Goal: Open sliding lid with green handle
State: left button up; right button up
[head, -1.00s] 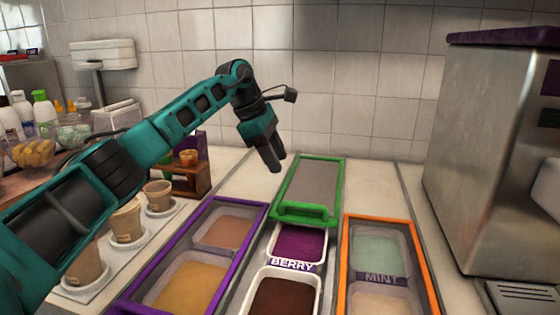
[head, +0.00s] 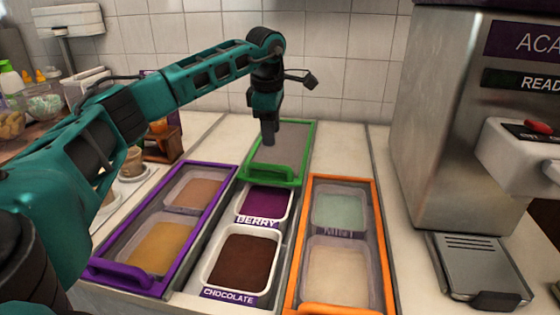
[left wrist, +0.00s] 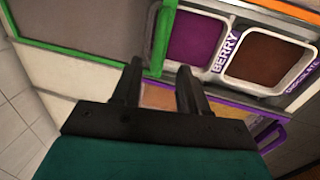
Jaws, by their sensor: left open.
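The sliding lid with the green frame (head: 304,150) is at the back of the middle channel, and its green handle (head: 270,173) lies along its front edge. The berry tub (head: 265,202) and chocolate tub (head: 243,258) in front of it are uncovered. My left gripper (head: 269,140) points down over the lid's left part, behind the handle. In the left wrist view its two fingers (left wrist: 160,85) are apart and empty, near the green handle (left wrist: 163,38); I cannot tell whether they touch anything. My right gripper is not in view.
A purple-framed lid (head: 212,228) covers two tubs on the left, and an orange-framed lid (head: 379,240) covers two on the right. A steel machine (head: 437,120) stands at the right. Paper cups (head: 133,160) and a small wooden stand (head: 163,146) are behind the left arm.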

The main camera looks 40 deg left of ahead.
aim_at(274, 166)
pick_arm(q)
jog(key=f, duration=0.3)
jog(key=w+f, duration=0.1)
jog(key=f, duration=0.2)
jog(key=f+b, duration=0.1)
jog(key=f, duration=0.2)
jog(key=shift+w+a+f, duration=0.3)
jog(key=shift+w+a, duration=0.1)
grip_shut()
